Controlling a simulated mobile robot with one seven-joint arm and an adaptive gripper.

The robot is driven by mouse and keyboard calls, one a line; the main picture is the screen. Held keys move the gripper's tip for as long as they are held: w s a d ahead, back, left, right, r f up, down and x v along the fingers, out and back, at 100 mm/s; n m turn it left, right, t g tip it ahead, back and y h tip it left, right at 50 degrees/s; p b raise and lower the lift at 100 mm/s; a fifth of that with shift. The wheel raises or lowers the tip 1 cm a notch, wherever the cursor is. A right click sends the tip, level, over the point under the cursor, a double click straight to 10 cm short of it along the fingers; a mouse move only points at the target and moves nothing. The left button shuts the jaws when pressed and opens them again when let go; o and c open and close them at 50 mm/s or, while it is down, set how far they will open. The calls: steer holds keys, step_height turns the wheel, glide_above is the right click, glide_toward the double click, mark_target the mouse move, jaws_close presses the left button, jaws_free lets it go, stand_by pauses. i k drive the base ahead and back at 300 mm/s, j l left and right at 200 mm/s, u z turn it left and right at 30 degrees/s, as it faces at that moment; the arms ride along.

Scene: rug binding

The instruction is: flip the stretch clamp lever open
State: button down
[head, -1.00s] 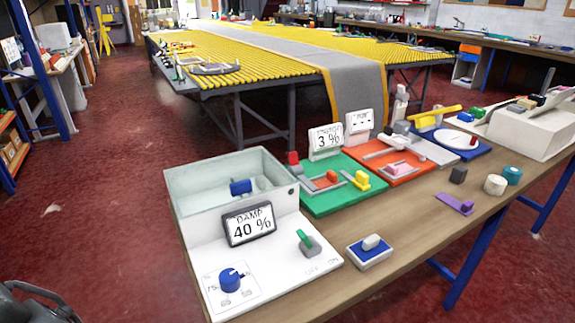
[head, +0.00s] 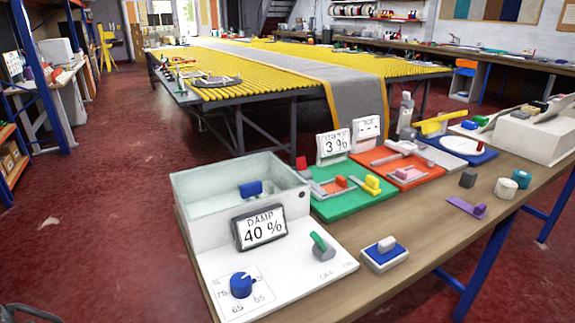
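No label in view names the stretch clamp, so I cannot tell for sure which lever is its lever. A long yellow lever (head: 440,122) lies tilted, right end higher, over a grey plate (head: 432,150) at the back of the bench. A smaller yellow handle (head: 371,185) sits on the green board (head: 345,207). A green lever (head: 319,241) on a grey round base stands on the white panel (head: 285,268) in front, tilted to the left. My gripper is not clearly in view; only a dark piece shows at the lower left edge.
On the wooden bench (head: 425,225) stand a clear-walled tank (head: 215,200), a "DAMP 40 %" display (head: 261,227), a blue knob (head: 241,285), an orange board (head: 420,178) and a white console (head: 540,140). A table of yellow rollers (head: 250,88) stands behind. Red floor at left is open.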

mark_target(301, 162)
steer(key=j+z, duration=0.1)
steer(key=j, duration=0.5)
steer(key=k+j+z, duration=0.1)
steer(key=j, duration=0.5)
steer(key=i+j+z, duration=0.2)
steer(key=j, duration=0.4)
steer(key=j+z, duration=0.2)
steer(key=j, duration=0.4)
steer(key=i+j+z, duration=0.1)
steer(key=j, duration=0.3)
steer(key=i+j+z, duration=0.1)
steer(key=j, duration=0.3)
steer(key=i+j+z, duration=0.15)
steer(key=j, duration=0.25)
steer(key=i+j+z, duration=0.1)
steer(key=i+j, duration=0.15)
steer(key=i+j+z, duration=0.15)
steer(key=j, duration=0.35)
steer(key=i+j+z, duration=0.1)
steer(key=i+j, duration=0.2)
steer(key=i+j+z, duration=0.25)
steer(key=i+j, duration=0.6)
